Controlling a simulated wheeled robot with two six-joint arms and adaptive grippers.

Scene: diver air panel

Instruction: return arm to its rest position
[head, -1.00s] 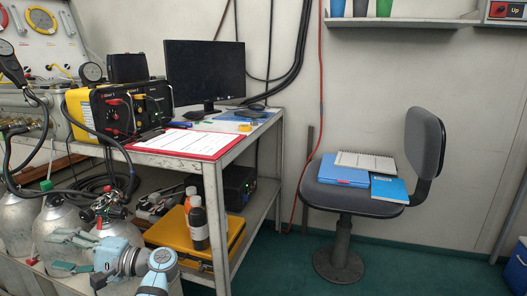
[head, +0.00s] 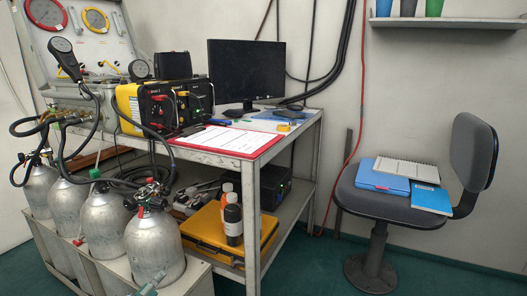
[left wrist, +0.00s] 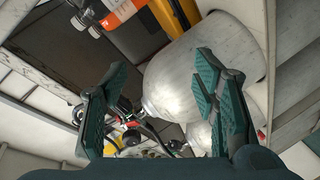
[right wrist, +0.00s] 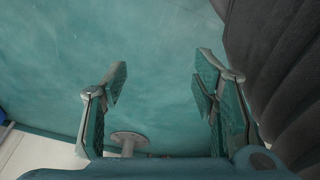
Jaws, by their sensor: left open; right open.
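My left gripper (left wrist: 160,82) is open and empty in the left wrist view, with a silver gas cylinder (left wrist: 205,75) beyond its fingers. I cannot tell that they touch. In the head view only a small part of my left gripper (head: 147,283) shows at the bottom edge, in front of the nearest cylinder (head: 155,250). My right gripper (right wrist: 163,78) is open and empty in the right wrist view, over the green floor (right wrist: 150,45). My right arm is out of the head view.
A metal bench (head: 252,180) holds a red clipboard (head: 230,140), a yellow-black unit (head: 165,105) and a monitor (head: 245,70). A yellow case (head: 215,228) and bottles (head: 233,217) sit on its lower shelf. An office chair (head: 400,205) stands right. Floor between bench and chair is clear.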

